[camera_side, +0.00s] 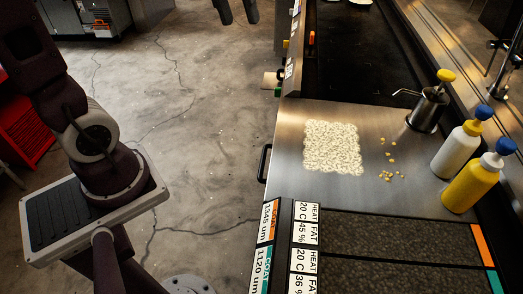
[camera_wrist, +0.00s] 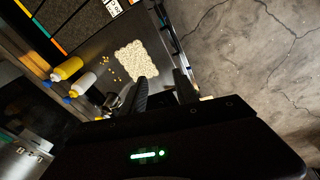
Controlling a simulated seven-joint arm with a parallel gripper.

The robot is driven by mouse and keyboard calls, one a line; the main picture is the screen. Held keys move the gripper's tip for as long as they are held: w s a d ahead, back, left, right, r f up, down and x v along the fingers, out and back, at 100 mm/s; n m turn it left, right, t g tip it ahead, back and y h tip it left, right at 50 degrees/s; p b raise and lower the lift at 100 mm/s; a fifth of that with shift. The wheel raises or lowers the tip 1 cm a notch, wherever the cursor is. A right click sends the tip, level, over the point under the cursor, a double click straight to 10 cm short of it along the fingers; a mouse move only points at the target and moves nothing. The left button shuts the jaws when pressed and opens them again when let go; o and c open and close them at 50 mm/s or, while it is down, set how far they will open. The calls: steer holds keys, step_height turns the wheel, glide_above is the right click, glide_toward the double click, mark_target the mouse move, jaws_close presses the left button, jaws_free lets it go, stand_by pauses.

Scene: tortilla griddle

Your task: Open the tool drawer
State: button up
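The steel counter (camera_side: 288,140) has a black bar handle (camera_side: 264,163) on its left front face in the side view, which I take for the tool drawer's handle. The drawer looks shut, though its front is mostly hidden from this angle. My gripper (camera_side: 238,20) shows only as two dark fingertips at the top edge, spread apart with bare floor behind them. It is far from the handle, beyond it in the picture. In the wrist view my gripper (camera_wrist: 161,78) is open and empty, near the counter's edge.
A pale grainy patch (camera_side: 333,147) and several yellow bits lie on the counter. A pump canister (camera_side: 428,110), a white bottle (camera_side: 458,147) and a yellow bottle (camera_side: 472,183) stand to the right. The dark griddle (camera_side: 365,55) lies behind. The floor left of the counter is clear.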

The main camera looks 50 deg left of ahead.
steer(key=w+a+f+n+g, duration=0.1)
steer(key=w+a+f+n, duration=0.1)
steer(key=w+a, duration=0.3)
glide_toward(263, 160)
steer(key=shift+n+h, duration=0.3)
steer(key=f, duration=0.5)
steer(key=w+f, duration=0.1)
steer(key=f, duration=0.2)
steer(key=shift+d, duration=0.35)
jaws_close()
